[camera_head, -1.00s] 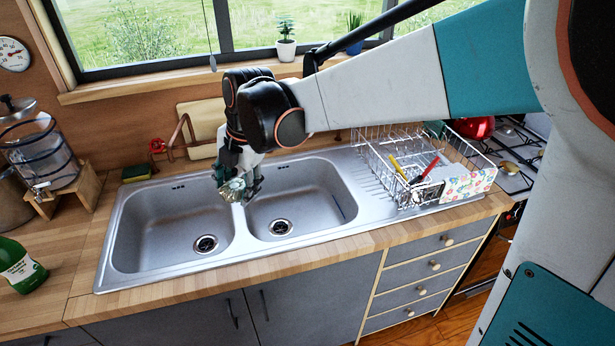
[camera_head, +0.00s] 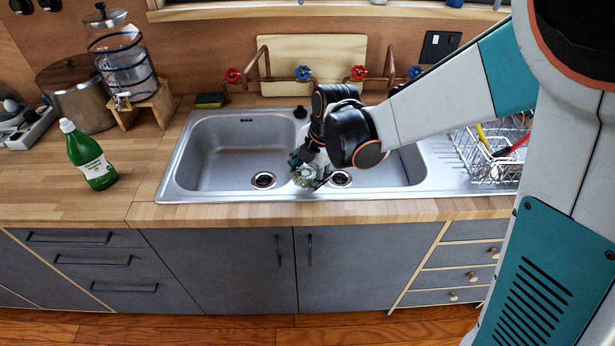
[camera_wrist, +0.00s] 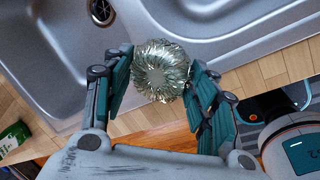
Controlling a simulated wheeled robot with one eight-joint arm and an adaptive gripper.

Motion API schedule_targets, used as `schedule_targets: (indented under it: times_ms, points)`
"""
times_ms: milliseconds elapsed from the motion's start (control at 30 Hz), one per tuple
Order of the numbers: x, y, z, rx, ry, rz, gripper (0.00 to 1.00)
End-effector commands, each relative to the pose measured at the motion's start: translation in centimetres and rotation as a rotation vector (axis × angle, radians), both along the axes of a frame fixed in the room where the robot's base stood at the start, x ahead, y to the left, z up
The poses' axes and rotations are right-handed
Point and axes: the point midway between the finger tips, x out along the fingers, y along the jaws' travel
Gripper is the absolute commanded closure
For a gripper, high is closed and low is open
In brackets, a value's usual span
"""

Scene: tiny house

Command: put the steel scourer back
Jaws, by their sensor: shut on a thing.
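The steel scourer (camera_wrist: 160,70) is a round, shiny, silvery-gold coil held between both fingers of my gripper (camera_wrist: 158,82) in the wrist view. In the head view the scourer (camera_head: 305,176) hangs at the end of my gripper (camera_head: 308,168), above the front middle of the double sink (camera_head: 222,118), near the divider between the bowls. My gripper is shut on it. The far side of the scourer is hidden in the wrist view. A green and yellow sponge (camera_head: 209,100) lies on the counter behind the sink's left end.
A green bottle (camera_head: 90,160) stands on the counter left of the sink. A glass dispenser (camera_head: 125,60) on a wooden stand and a metal pot (camera_head: 76,98) are behind it. A wire dish rack (camera_head: 480,158) is at the right. The counter between bottle and sink is clear.

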Motion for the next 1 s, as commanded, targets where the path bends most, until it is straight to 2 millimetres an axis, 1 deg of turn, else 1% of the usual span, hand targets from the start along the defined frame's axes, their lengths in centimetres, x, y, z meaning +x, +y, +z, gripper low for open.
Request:
schedule_targets:
  times_ms: [33,133,433,467,500,533,867,967,1000]
  points:
    - [0.0,0.0,-1.0,0.000,0.000,0.000,0.66]
    - [0.0,0.0,-2.0,0.000,0.000,0.000,0.66]
    - [0.0,0.0,-2.1,0.000,0.000,0.000,0.66]
    - [0.0,0.0,-2.1,0.000,0.000,0.000,0.43]
    - [0.0,0.0,-2.0,0.000,0.000,0.000,0.34]
    - [0.0,0.0,-2.0,0.000,0.000,0.000,0.27]
    - [0.0,0.0,-2.0,0.000,0.000,0.000,0.27]
    - [0.0,0.0,-2.4,0.000,0.000,0.000,0.27]
    - [0.0,-0.1,-1.9,0.000,0.000,0.000,0.27]
